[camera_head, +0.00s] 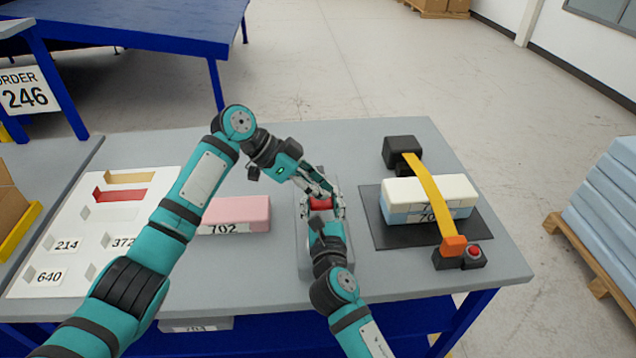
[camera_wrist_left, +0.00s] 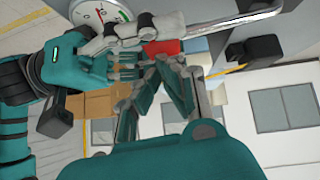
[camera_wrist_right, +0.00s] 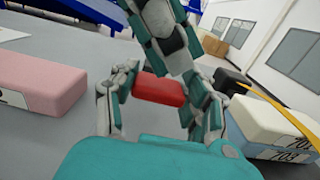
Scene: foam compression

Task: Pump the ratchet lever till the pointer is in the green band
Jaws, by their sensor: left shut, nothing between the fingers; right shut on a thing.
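The ratchet lever's red handle (camera_head: 320,203) is above the middle of the table, between my two grippers. It also shows in the right wrist view (camera_wrist_right: 158,90), between the fingers of my right gripper (camera_head: 327,216), which is shut on it. My left gripper (camera_head: 326,188) is shut and empty, just beyond the handle and close against it. In the left wrist view the bright metal lever bar (camera_wrist_left: 215,24) runs by the red handle (camera_wrist_left: 161,48).
A pink foam block (camera_head: 237,213) lies left of the lever. A white-and-blue foam stack (camera_head: 430,195) sits on a dark mat (camera_head: 382,235) at right, under a yellow strap (camera_head: 430,195). A white slotted board (camera_head: 60,270) lies at far left.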

